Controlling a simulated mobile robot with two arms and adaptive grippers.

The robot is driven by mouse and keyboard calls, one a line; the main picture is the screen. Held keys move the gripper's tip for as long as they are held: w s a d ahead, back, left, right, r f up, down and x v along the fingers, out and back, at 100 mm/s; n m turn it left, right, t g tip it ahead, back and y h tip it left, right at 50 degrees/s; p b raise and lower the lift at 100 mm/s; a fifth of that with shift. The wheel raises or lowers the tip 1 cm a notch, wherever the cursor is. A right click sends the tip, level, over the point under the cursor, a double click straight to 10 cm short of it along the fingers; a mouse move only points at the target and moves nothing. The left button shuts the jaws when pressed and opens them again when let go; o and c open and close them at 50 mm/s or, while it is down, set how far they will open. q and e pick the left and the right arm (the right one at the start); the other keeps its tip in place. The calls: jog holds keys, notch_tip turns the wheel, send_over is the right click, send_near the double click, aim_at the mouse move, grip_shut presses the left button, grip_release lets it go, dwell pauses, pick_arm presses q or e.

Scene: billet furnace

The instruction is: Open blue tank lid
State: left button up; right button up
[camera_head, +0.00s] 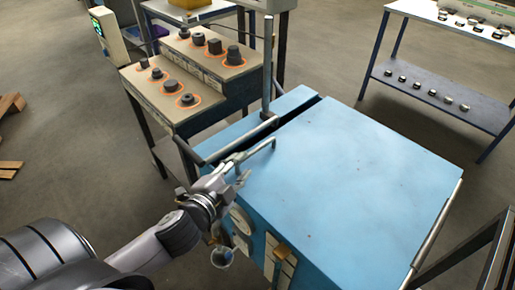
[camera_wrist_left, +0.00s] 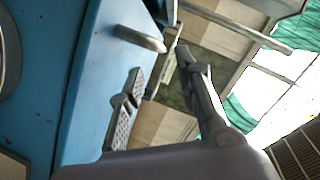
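The blue tank (camera_head: 345,170) stands at the centre of the head view, with its flat lid lying level on top. A bar handle (camera_head: 262,149) rises at the lid's left edge. My left gripper (camera_head: 238,177) is beside that edge, just short of the handle. In the left wrist view its two fingers (camera_wrist_left: 160,88) are spread apart with nothing between them. The handle (camera_wrist_left: 140,39) shows there beyond the fingertips, with the blue tank wall (camera_wrist_left: 85,95) on the left. My right gripper is not in view.
A stepped stand (camera_head: 160,105) with several dark metal parts is behind and left of the tank. A blue shelf table (camera_head: 425,90) with small parts stands at the back right. Upright and side rods (camera_head: 268,60) border the tank. Floor is clear between tank and shelf table.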

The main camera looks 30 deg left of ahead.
aim_at(254, 153)
pick_arm(q)
jog(key=x, duration=1)
jog(key=shift+c, duration=0.2)
grip_shut()
dwell(0.5)
